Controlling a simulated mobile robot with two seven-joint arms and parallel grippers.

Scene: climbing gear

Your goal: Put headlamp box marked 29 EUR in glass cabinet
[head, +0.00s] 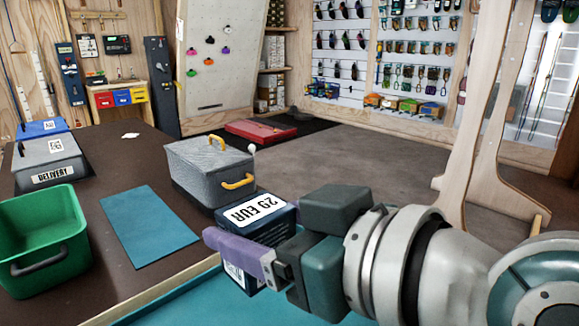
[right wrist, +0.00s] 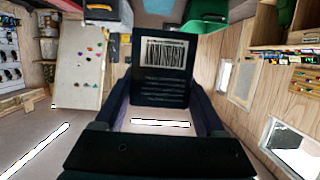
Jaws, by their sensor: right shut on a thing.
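The dark blue headlamp box (head: 256,217) has a white label reading 29 EUR. My right gripper (head: 250,232) is shut on it, with a purple finger across its near side. The gripper holds the box in front of the grey case, near the dark table's right edge. In the right wrist view the box (right wrist: 160,75) sits between both fingers (right wrist: 162,105) and shows a barcode and small print. I cannot make out a glass cabinet in either view. My left gripper is out of view.
A grey case (head: 208,168) with yellow handles stands on the dark table (head: 100,150). A green crate (head: 45,225), a teal mat (head: 150,225) and a grey DELIVERY box (head: 48,160) are to its left. Wooden uprights (head: 490,130) stand at right. Open floor (head: 350,165) lies behind.

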